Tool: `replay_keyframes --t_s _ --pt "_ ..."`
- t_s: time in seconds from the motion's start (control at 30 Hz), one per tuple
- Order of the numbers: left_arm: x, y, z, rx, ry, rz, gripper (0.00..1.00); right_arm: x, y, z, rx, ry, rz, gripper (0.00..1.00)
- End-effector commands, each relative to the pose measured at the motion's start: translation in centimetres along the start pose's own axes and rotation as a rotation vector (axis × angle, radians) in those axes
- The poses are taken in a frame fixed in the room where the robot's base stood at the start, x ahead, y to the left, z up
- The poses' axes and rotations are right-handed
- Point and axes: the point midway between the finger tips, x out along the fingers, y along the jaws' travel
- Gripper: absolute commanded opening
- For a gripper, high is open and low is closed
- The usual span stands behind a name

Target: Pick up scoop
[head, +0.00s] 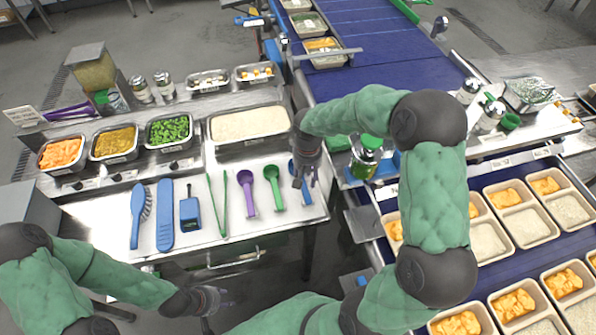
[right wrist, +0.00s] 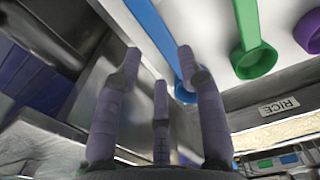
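A blue scoop (head: 306,192) lies on the steel counter, right of a green scoop (head: 273,187) and a purple scoop (head: 247,194). My right gripper (head: 306,182) is over the blue scoop and hides part of it. In the right wrist view, the blue scoop (right wrist: 153,28) runs past the spread fingers of my right gripper (right wrist: 158,62), which look open with nothing clasped. The green scoop (right wrist: 252,50) and purple scoop (right wrist: 310,32) also show there. My left gripper (head: 228,298) is empty, low in front of the counter, its fingers apart.
A rice pan (head: 250,124) stands behind the scoops, with other food pans to its left. Tongs (head: 217,205), a blue brush (head: 138,215) and other blue tools lie left of the scoops. Filled trays (head: 520,225) sit on the right conveyor.

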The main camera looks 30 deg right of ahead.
Motion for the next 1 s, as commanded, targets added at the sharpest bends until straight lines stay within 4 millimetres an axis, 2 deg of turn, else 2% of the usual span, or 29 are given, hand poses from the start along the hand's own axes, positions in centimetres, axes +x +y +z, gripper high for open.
replay_keyframes --t_s 0.27,0.53,0.8,0.93,1.0 --pt "0.5 -0.2 -0.1 0.000 0.001 0.000 0.40 2.1 -0.1 0.2 0.000 -0.001 -0.001 0.39" --pt "1.4 -0.5 -0.1 0.001 0.001 0.000 0.40 5.7 -0.2 0.6 0.000 -0.002 -0.001 0.39" --pt "1.4 -0.5 -0.1 0.001 0.001 0.000 0.40 6.0 -0.2 0.5 0.000 0.001 0.000 0.39" --pt "1.4 -0.5 -0.1 0.000 0.001 0.000 0.40 6.0 -0.2 0.5 0.000 0.001 -0.001 0.03" --pt "1.4 -0.5 -0.1 0.001 0.001 0.000 0.40 6.0 -0.2 0.5 0.000 0.001 -0.001 0.00"
